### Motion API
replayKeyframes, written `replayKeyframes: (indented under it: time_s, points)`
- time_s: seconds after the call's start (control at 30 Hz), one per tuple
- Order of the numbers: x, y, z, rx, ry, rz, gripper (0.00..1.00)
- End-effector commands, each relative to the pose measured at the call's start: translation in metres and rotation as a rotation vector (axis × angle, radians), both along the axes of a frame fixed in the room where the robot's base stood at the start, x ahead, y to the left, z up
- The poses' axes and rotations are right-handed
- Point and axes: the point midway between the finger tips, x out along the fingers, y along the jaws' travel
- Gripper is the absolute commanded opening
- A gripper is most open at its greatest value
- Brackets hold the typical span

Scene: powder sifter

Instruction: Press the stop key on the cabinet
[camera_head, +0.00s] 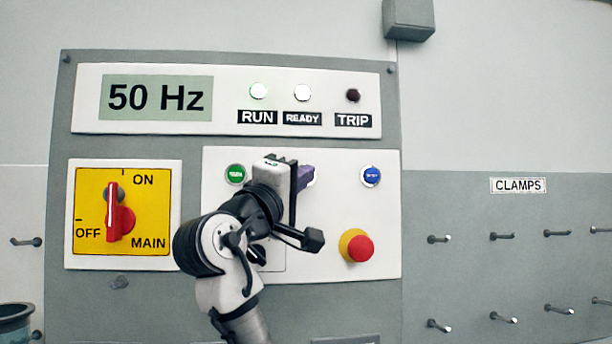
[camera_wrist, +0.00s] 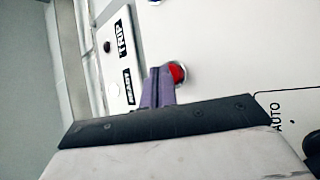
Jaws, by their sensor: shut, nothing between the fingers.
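The cabinet panel (camera_head: 225,60) faces me. A red push button in a pale ring (camera_wrist: 178,74), seemingly the stop key, shows beside my gripper's purple fingertips in the wrist view. No label on it is readable. In the head view my gripper (camera_head: 305,177) is at the button row, between the green and blue buttons, and covers most of that spot; only a sliver of pale ring shows. My gripper (camera_wrist: 158,86) is shut and empty, its tips close to the red button. I cannot tell whether they touch it.
A green button (camera_head: 235,174) lies left of my gripper and a blue button (camera_head: 371,176) right. A red mushroom button (camera_head: 359,248) sticks out below right. The yellow main switch (camera_head: 90,200) is at left. Pegs line the right wall; a grey box (camera_head: 408,18) hangs above.

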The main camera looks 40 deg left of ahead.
Motion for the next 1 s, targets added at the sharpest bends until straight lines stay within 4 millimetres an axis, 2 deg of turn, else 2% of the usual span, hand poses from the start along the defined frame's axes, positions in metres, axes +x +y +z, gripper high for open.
replayKeyframes:
  time_s: [0.73,1.0]
  points:
    - [0.0038,0.0045,0.0,0.0,0.0,0.0,0.0]
    - [-0.0027,-0.0031,-0.0012,0.0,-0.001,0.0,0.0]
